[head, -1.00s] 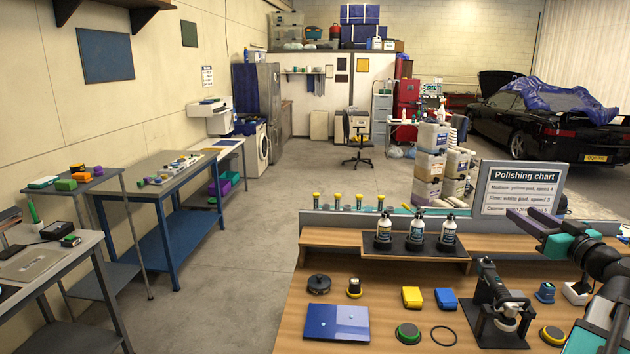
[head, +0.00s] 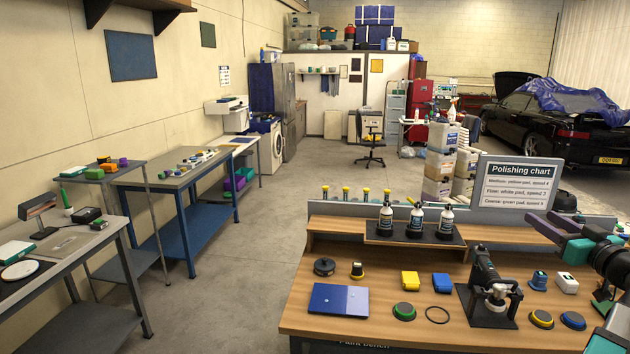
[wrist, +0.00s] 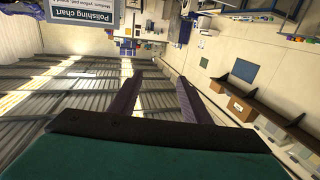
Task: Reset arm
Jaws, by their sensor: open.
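My gripper shows in the wrist view (wrist: 160,100) with its two dark fingers spread apart and nothing between them. The wrist view is turned over, with the corrugated ceiling and the wall shelves behind the fingers. In the head view, my arm comes in at the right edge, raised over the right side of the paint bench (head: 400,322). It is beside the polishing chart sign (head: 517,187).
On the bench stand a polisher on its black stand (head: 489,290), a blue panel (head: 338,299), several pads and three spray bottles (head: 415,220). Side tables (head: 190,170) line the left wall. Stacked containers (head: 440,165) stand behind the bench. The floor (head: 250,270) between is clear.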

